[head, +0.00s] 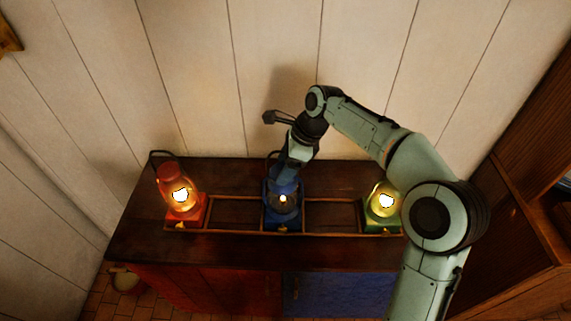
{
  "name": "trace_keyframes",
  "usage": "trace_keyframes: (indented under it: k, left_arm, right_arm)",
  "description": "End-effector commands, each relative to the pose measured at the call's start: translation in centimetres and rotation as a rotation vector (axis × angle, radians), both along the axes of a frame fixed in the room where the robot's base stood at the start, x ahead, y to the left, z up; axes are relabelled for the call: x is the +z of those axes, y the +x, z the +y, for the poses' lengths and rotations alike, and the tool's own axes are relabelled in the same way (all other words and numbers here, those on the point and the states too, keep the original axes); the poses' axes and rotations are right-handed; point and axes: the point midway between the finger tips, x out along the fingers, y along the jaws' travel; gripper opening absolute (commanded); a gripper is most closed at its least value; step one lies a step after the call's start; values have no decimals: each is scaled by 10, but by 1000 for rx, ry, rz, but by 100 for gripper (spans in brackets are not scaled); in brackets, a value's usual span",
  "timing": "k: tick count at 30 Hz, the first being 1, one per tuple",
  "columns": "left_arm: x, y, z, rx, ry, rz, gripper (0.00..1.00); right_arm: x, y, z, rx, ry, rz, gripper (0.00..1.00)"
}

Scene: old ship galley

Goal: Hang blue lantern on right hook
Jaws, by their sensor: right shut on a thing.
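The blue lantern (283,208) is lit and upright in the middle of the dark wooden cabinet top, within the low wooden rail. My right gripper (284,180) reaches down over it from behind and above, and is shut on the top of the lantern. My gripper and wrist partly hide the lantern's upper part, so the exact grip is hard to see. The lantern seems to stand in its place in the rail. No hook shows clearly in this view. My left gripper is not in view.
A lit red lantern (183,196) stands at the left of the cabinet top (190,250), and a lit green lantern (382,204) at the right, partly behind my right arm. A plank wall (200,80) rises behind. A wooden piece (9,38) shows at the upper left edge.

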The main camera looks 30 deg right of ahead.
Motion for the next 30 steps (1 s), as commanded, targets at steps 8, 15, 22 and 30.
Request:
trace_keyframes:
  k: [8,15,22,30]
  left_arm:
    - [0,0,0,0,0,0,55]
    - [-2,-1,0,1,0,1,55]
    - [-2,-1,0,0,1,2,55]
    - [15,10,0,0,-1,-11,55]
  right_arm:
    - [1,0,0,0,0,-1,96]
    - [-1,0,0,0,0,-1,96]
    - [21,-3,-8,-3,-3,-6,96]
    - [78,-19,-33,-2,-2,-7,96]
